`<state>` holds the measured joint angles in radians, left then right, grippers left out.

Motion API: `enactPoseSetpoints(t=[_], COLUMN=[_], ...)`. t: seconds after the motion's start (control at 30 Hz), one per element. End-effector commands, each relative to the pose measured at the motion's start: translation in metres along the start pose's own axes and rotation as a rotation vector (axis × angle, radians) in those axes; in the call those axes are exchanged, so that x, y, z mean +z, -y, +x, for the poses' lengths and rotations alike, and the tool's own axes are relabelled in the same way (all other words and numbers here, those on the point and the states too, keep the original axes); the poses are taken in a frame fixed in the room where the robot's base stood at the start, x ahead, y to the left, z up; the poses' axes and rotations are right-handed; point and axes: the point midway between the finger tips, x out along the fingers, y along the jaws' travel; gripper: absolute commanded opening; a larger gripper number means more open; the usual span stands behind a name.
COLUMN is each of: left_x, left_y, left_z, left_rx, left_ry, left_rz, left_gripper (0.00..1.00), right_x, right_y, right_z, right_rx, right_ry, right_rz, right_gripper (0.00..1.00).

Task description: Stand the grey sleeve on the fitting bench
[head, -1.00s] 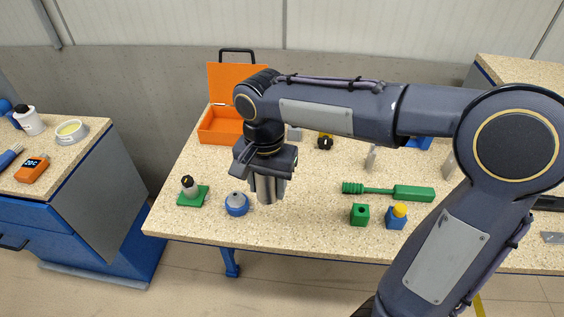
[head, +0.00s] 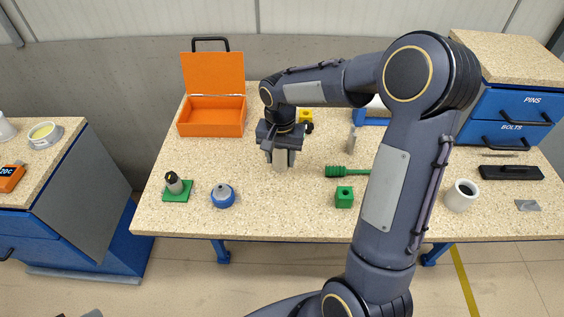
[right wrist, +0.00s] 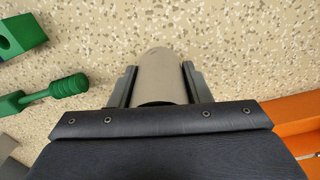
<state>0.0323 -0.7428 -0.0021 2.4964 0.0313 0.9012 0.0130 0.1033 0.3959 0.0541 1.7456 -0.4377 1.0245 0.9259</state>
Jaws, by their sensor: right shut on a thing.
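The grey sleeve (head: 281,163) is a short grey cylinder, held upright between the fingers of my right gripper (head: 280,157). It is over the middle of the long speckled bench (head: 250,222). In the right wrist view the sleeve (right wrist: 161,72) sits between both fingers of the right gripper (right wrist: 157,85), with speckled surface beyond it. Its lower end is close to the bench top; I cannot tell whether it touches.
An orange open box (head: 211,117) stands behind left. A white cup (head: 461,195) stands right. Bench between cone and green block is clear.

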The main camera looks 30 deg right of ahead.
Motion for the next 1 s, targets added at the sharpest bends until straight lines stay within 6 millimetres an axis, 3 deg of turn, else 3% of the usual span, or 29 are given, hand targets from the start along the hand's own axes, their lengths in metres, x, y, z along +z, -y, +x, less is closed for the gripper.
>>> enactPoseSetpoints(t=[0.1,0.3,0.7,0.73,0.87,1.0], left_x=[-0.001,-0.001,0.001,0.000,0.000,0.000], left_y=[-0.001,-0.001,0.001,0.000,0.000,0.000], left_z=[-0.002,-0.003,0.002,0.000,0.000,0.000], left_rx=[0.000,0.000,0.000,0.000,0.000,0.000], left_ry=[0.000,0.000,0.000,0.000,0.000,0.000], left_rz=[0.000,0.000,0.000,0.000,0.000,0.000], left_gripper=[0.36,0.36,0.36,0.36,0.36,0.36], right_x=[-0.008,-0.007,-0.007,-0.007,-0.007,-0.007], right_y=[-0.004,-0.003,-0.002,-0.002,-0.003,-0.003], right_z=[0.013,0.038,0.044,0.042,0.042,0.042], right_rx=[0.002,0.002,0.000,0.000,0.001,0.001], right_ry=[0.003,0.002,0.000,0.000,0.001,0.001], right_rz=[0.003,-0.001,0.000,0.000,0.000,0.000], right_gripper=[0.18,0.18,0.18,0.47,0.64,0.65])
